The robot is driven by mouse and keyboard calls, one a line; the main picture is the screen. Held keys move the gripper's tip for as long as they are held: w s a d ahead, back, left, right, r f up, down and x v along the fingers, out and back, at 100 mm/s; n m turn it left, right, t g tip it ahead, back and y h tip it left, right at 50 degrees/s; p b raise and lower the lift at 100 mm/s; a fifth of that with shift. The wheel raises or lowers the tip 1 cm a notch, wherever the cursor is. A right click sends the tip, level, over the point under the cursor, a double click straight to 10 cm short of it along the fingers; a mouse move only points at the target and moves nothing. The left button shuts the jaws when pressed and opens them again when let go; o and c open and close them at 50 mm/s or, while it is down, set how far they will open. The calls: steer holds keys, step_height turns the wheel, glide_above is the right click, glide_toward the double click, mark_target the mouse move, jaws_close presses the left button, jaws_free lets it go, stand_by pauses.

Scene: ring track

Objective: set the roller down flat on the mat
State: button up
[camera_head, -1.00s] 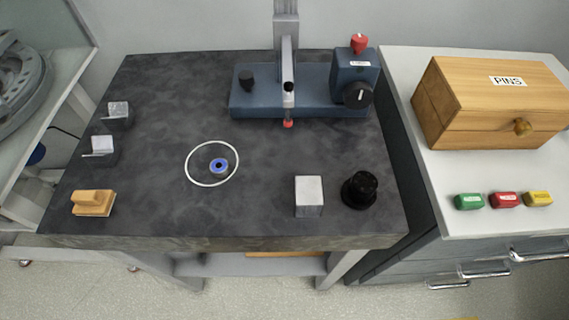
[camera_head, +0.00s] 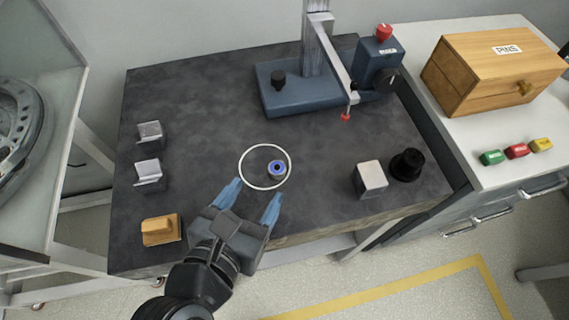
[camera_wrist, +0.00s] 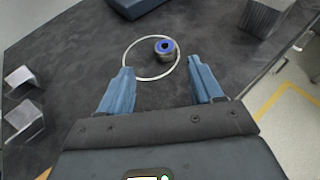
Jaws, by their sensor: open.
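The roller (camera_head: 277,169) is a small grey piece with a blue ring on top, standing on the dark mat (camera_head: 210,115) just inside the right part of a white circle (camera_head: 241,165). It also shows in the wrist view (camera_wrist: 165,49), with its blue top ring and dark centre hole facing up. My gripper (camera_head: 252,194) is open and empty, its two blue fingers spread at the table's near edge, short of the circle. In the wrist view the fingers (camera_wrist: 160,80) point towards the circle, and the roller lies beyond their tips, apart from them.
A grey block (camera_head: 370,179) and a black knob-like piece (camera_head: 407,165) stand right of the circle. Two metal V-blocks (camera_head: 149,172) and a wooden block (camera_head: 161,230) stand left. A blue stand (camera_head: 300,92) with an overhanging arm is behind. The mat between is clear.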

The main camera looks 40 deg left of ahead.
mark_target(277, 168)
steer(key=x, duration=0.4)
steer(key=d+x, duration=0.1)
steer(key=x, duration=0.1)
steer(key=shift+w+p, duration=0.25)
steer(key=shift+p, duration=0.15)
steer(key=shift+w+a+f, duration=0.25)
steer(key=shift+w, duration=0.25)
jaws_close()
